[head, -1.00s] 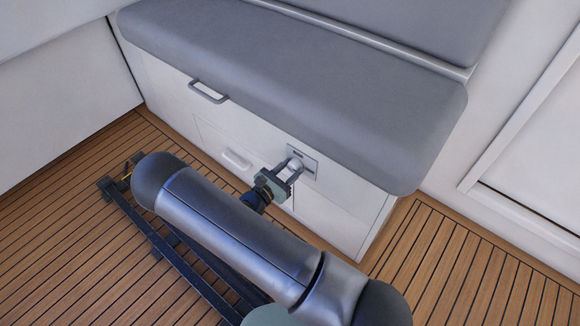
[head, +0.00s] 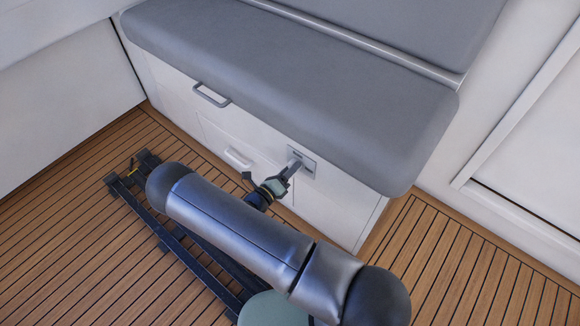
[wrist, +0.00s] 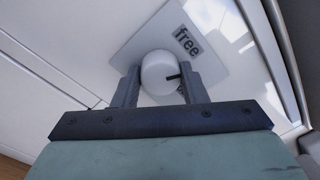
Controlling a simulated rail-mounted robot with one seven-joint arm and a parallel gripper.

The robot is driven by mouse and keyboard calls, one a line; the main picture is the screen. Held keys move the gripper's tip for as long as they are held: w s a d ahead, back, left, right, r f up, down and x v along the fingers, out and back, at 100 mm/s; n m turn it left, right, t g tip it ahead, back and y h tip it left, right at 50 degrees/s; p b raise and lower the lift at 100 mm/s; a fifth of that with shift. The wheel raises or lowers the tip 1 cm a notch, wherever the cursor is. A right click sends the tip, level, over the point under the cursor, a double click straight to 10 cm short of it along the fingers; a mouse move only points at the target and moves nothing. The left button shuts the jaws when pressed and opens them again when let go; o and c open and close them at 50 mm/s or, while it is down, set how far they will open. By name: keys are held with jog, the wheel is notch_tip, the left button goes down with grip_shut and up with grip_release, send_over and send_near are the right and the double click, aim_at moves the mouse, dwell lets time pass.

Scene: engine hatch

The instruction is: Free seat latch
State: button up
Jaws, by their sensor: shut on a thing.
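The seat latch is a round white knob (wrist: 160,73) on a grey plate (wrist: 205,45) marked "free". A dark pointer line on the knob shows near its right side in the wrist view. My gripper (wrist: 160,88) is shut on the knob, one finger on each side of it. In the head view the latch plate (head: 308,165) is on the white front of the seat box, under the cushion. My gripper (head: 292,168) reaches it there and hides most of the knob. Lettering below the knob is mostly hidden by the fingers.
The grey seat cushion (head: 290,95) overhangs the latch. A grey handle (head: 211,95) is up to the left, and a white drawer pull (head: 238,157) is left of my gripper. Slatted wooden floor (head: 470,260) is open at the right.

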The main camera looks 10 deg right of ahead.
jog(key=n+p, duration=0.1)
jog(key=n, duration=0.4)
jog(key=shift+s, duration=0.1)
jog(key=shift+f+n, duration=0.1)
jog(key=shift+n, duration=0.2)
dwell(0.4)
jog(key=o, duration=1)
jog(key=shift+c, duration=0.2)
jog(key=shift+a, duration=0.1)
jog(key=p+v, duration=0.2)
jog(key=v, duration=1.5)
jog(key=shift+s, duration=0.25)
